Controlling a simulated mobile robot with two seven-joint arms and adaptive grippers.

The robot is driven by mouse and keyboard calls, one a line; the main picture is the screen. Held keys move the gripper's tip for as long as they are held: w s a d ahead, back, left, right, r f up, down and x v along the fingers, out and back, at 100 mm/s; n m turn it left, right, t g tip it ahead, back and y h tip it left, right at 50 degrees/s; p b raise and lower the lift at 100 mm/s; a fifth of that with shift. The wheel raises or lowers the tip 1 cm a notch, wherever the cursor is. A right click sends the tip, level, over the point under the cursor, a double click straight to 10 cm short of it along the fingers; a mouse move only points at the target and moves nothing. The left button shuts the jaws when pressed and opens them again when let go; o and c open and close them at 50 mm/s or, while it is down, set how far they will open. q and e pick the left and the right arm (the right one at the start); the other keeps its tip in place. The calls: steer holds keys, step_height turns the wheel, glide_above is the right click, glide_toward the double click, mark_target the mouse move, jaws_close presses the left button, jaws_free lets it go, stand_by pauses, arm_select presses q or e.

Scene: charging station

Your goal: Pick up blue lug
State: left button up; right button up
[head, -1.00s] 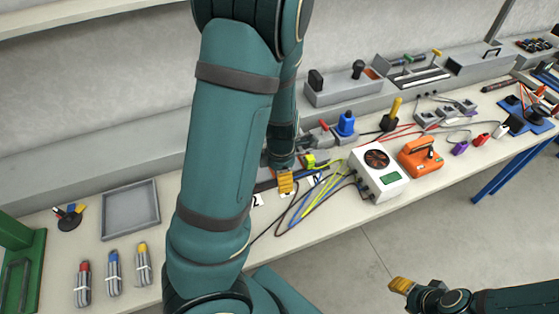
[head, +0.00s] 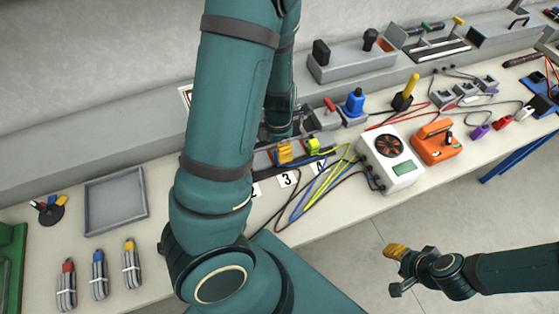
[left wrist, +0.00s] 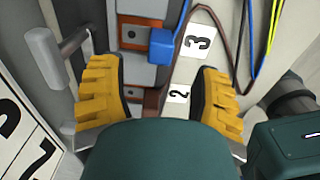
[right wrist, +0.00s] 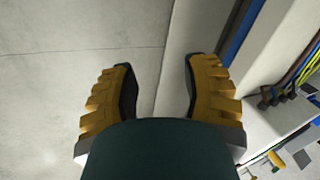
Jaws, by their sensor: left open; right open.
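The blue lug (left wrist: 163,45) shows in the left wrist view as a small blue block on a grey and orange terminal strip (left wrist: 143,80), beside the card with 3. My left gripper (left wrist: 156,72) is open, with its yellow fingers on either side of the strip. The lug lies just ahead, between the fingertip lines, not gripped. In the head view the left gripper (head: 284,152) is mostly behind my left arm, which hides the lug. My right gripper (head: 397,252) is open and empty over the floor, off the bench's front edge.
A yellow-green lug (head: 314,146) and loose coloured wires (head: 322,188) lie right of the left gripper. A grey tray (head: 115,200) lies left. A grey lever handle (left wrist: 50,55) is close to the left finger.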

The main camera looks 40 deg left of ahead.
arm_select(q)
step_height(320, 180, down, 7)
steer(key=b, duration=0.3)
steer(key=shift+s+r, duration=0.1)
steer(key=shift+r, duration=0.05)
steer(key=c, duration=1.1)
